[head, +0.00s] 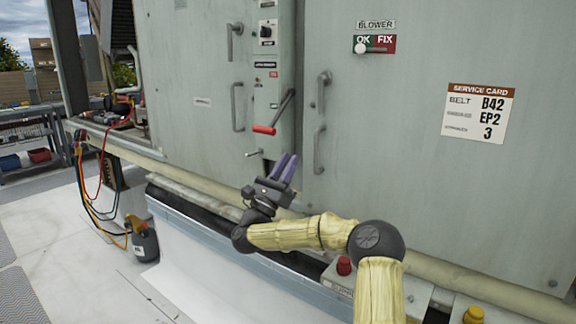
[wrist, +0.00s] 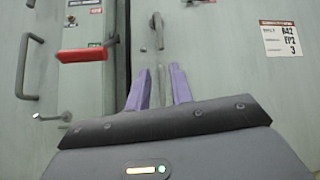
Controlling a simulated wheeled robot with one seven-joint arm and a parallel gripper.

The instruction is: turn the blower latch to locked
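The blower door (head: 420,180) is the large grey-green panel at right in the head view, under a BLOWER label (head: 376,25). A metal lever handle (head: 322,92), which looks like the blower latch, hangs straight down near its left edge. It also shows at the top of the wrist view (wrist: 158,30). A vertical pull handle (head: 318,150) is below it. My gripper (head: 287,166) is open and empty, its purple fingers pointing up toward the doors, below and left of the latch. In the wrist view the pull handle (wrist: 161,85) shows between the fingers (wrist: 162,88), apparently behind them.
A red-handled lever (head: 264,130) sticks out from the switch column left of the blower door. A small metal latch (head: 254,153) sits below it. An OK/FIX plate (head: 385,44) and a service card (head: 478,112) are on the door. A pipe (head: 450,283) runs below.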

